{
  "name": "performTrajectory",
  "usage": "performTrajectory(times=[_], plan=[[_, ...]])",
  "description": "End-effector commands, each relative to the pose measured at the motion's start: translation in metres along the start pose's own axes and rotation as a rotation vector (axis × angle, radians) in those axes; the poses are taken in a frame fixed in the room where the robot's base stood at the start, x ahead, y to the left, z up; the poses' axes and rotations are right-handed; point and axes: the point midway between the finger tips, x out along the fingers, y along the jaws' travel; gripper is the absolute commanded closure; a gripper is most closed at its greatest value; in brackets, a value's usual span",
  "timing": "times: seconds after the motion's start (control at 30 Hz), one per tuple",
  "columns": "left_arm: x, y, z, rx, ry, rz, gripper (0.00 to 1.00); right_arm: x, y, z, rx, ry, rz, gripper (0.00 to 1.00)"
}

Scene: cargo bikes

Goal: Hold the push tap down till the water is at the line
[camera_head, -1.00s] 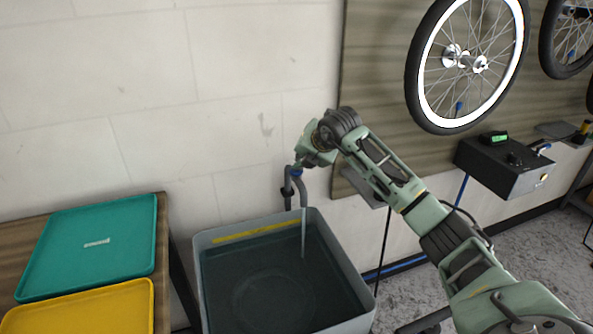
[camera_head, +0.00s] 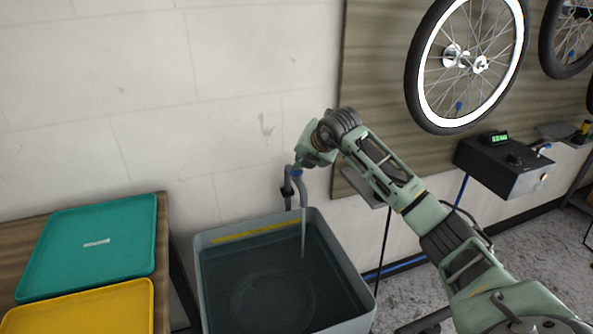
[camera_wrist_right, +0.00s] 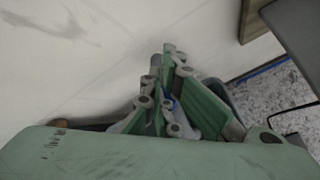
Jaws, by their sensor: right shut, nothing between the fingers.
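The push tap (camera_head: 290,188) is a grey bent pipe on the wall with a blue cap (camera_head: 297,172). My right gripper (camera_head: 299,165) is shut with nothing between its fingers, its tips right at the blue cap from above. In the wrist view its green fingers (camera_wrist_right: 170,95) are close together, with a bit of blue between and below them. A thin stream of water (camera_head: 303,236) runs from the spout into the grey tub (camera_head: 357,277). Dark water (camera_head: 272,290) stands in the tub below a yellow line (camera_head: 258,230) on its back inner wall. My left gripper is out of view.
A teal tray (camera_head: 95,247) and a yellow tray (camera_head: 90,312) lie on a wooden table at the left. A black box with a green display (camera_head: 503,166) and bike wheels (camera_head: 467,62) are on the wall at the right.

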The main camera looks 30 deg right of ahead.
Motion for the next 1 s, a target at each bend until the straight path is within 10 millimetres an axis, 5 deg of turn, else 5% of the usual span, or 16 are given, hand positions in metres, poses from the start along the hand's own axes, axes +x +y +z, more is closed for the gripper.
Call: performTrajectory(times=[1.0], plan=[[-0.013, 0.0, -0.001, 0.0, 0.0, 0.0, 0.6, -0.014, 0.011, 0.011, 0.0, 0.0, 0.0, 1.0]])
